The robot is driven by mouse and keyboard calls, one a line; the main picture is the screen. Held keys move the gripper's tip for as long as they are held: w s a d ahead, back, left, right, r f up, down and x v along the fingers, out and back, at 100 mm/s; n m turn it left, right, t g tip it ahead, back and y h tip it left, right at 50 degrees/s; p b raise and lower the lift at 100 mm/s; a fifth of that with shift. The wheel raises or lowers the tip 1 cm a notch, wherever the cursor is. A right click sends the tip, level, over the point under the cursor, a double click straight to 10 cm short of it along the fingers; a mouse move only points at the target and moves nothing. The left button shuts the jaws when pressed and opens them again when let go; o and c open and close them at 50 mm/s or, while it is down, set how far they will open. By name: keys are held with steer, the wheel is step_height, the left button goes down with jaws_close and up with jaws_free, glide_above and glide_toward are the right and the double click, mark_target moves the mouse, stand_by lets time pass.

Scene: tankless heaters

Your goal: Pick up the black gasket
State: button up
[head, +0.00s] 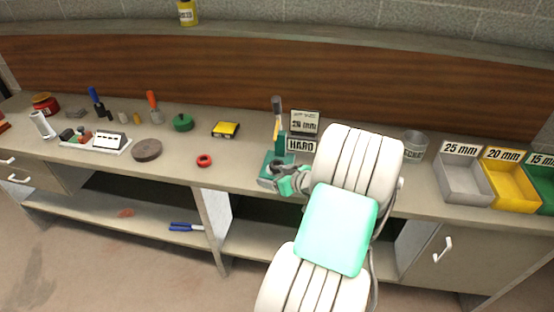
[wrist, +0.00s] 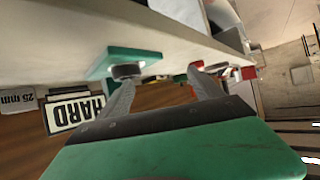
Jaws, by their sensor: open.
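A small dark ring-like piece, apparently the black gasket (wrist: 127,71), rests on a green base plate (wrist: 103,66) in the wrist view, just beyond the left fingertip. I cannot tell whether that finger touches it. My gripper (wrist: 162,77) is open, with nothing visible between its fingers. In the head view my gripper (head: 283,180) is low beside the green stand (head: 281,146) on the bench, in front of the HARD sign (head: 301,145). The gasket cannot be made out there, as my gripper and arm cover part of the stand's base.
On the bench (head: 225,178) lie a red ring (head: 204,160), a brown disc (head: 147,149), a green ring (head: 182,122) and a yellow box (head: 226,129). A metal can (head: 415,144) and grey (head: 463,180) and yellow (head: 511,186) size-marked bins stand right of my arm.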

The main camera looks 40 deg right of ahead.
steer(key=m+t+h, duration=0.1)
steer(key=h, duration=0.1)
glide_toward(276, 163)
steer(key=shift+a+f, duration=0.15)
steer(key=shift+f, duration=0.15)
steer(key=p+x, duration=0.2)
steer(key=x, duration=0.5)
steer(key=shift+w+d+p, duration=0.2)
steer(key=shift+w+p, duration=0.1)
steer(key=shift+p, duration=0.05)
steer(key=c, duration=1.6)
steer(key=shift+r, duration=0.1)
